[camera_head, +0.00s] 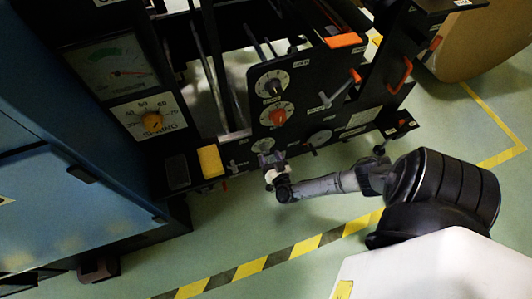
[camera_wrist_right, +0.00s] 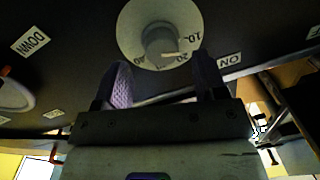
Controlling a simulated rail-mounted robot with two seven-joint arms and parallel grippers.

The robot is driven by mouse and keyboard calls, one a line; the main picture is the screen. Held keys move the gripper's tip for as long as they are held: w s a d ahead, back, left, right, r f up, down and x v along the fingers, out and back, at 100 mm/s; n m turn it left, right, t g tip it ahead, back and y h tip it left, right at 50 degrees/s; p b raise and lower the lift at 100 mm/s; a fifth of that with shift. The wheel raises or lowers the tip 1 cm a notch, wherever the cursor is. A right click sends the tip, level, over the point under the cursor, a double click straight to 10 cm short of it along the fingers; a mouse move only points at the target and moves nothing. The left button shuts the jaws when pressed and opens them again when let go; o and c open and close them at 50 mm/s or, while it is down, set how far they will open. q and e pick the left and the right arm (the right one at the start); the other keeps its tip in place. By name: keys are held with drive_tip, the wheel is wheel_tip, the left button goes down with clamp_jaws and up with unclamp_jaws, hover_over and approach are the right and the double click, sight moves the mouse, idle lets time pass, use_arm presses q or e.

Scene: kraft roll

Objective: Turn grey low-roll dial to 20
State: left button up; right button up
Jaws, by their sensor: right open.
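The grey dial (camera_wrist_right: 160,42) shows in the right wrist view as a grey knob on a white round scale, with 10 and 20 legible. A light pointer line on the knob points to the right, close to the 20 mark; its exact reading is unclear. In the head view the dial (camera_head: 262,145) is small, low on the black panel. My right gripper (camera_head: 272,168) is just below it there. In the wrist view the right gripper (camera_wrist_right: 163,78) is open, its purple-grey fingers apart, with the knob beyond and between them, not visibly touched. My left gripper is out of view.
A black-knobbed dial (camera_head: 272,86) and a red-knobbed dial (camera_head: 277,117) sit above on the black panel (camera_head: 300,100). A yellow block (camera_head: 210,161) is left. Green floor is clear below.

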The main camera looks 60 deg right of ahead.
sight(267, 151)
drive_tip(key=shift+b+x, duration=0.75)
drive_tip(key=shift+x, duration=1.15)
drive_tip(key=c, duration=0.9)
